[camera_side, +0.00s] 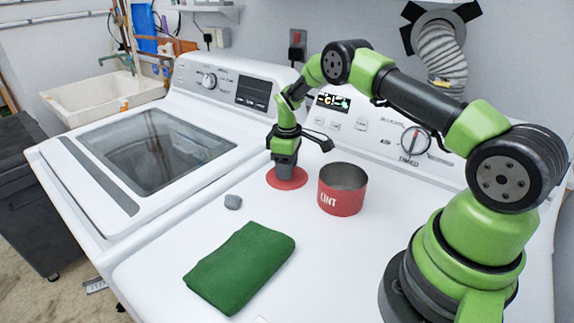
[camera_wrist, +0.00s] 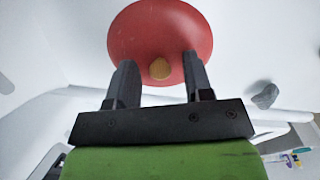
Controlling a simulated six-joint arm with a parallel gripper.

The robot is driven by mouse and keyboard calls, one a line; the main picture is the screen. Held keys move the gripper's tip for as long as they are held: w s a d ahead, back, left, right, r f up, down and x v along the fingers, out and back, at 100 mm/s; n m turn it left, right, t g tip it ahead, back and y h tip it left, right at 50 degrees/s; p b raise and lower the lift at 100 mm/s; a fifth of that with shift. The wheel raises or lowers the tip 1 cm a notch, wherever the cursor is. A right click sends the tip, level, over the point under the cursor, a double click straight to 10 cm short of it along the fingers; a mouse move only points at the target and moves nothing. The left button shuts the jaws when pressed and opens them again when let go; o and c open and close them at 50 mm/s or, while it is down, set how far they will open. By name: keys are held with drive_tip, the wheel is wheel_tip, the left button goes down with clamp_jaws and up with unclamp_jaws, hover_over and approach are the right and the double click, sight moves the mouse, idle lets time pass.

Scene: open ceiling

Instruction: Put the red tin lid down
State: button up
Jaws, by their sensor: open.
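The red tin lid (camera_side: 287,179) lies flat on the white machine top in the side view, left of the red tin. In the wrist view the lid (camera_wrist: 160,30) is a red disc with a small wooden knob (camera_wrist: 159,69). My gripper (camera_side: 285,170) is directly over the lid, pointing down. In the wrist view my gripper (camera_wrist: 160,75) is open, with a finger on each side of the knob and a gap visible around it. The red tin (camera_side: 342,190), marked LINT, stands upright and uncovered to the right of the lid.
A folded green cloth (camera_side: 240,267) lies at the front of the machine top. The control panel (camera_side: 375,133) rises behind. The surface between lid and cloth is clear.

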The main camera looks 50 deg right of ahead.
wheel_tip(320, 180, up, 14)
drive_tip(key=s+a+r+m+t, duration=0.1)
drive_tip(key=s+a+r+m, duration=0.1)
drive_tip(key=s+a+r, duration=0.3)
drive_tip(key=s+a+r+m+t, duration=0.1)
drive_tip(key=a+r+t, duration=0.15)
drive_tip(key=r, duration=0.55)
drive_tip(key=s+a+r+m+t+y, duration=0.1)
drive_tip(key=s+a, duration=0.3)
drive_tip(key=s, duration=0.6)
drive_tip(key=s+a+r+m+t+y, duration=0.1)
drive_tip(key=s+a+m, duration=0.3)
drive_tip(key=s, duration=0.5)
drive_tip(key=shift+s+a+r+t, duration=0.15)
drive_tip(key=shift+s+r+t, duration=0.3)
drive_tip(key=shift+t, duration=0.4)
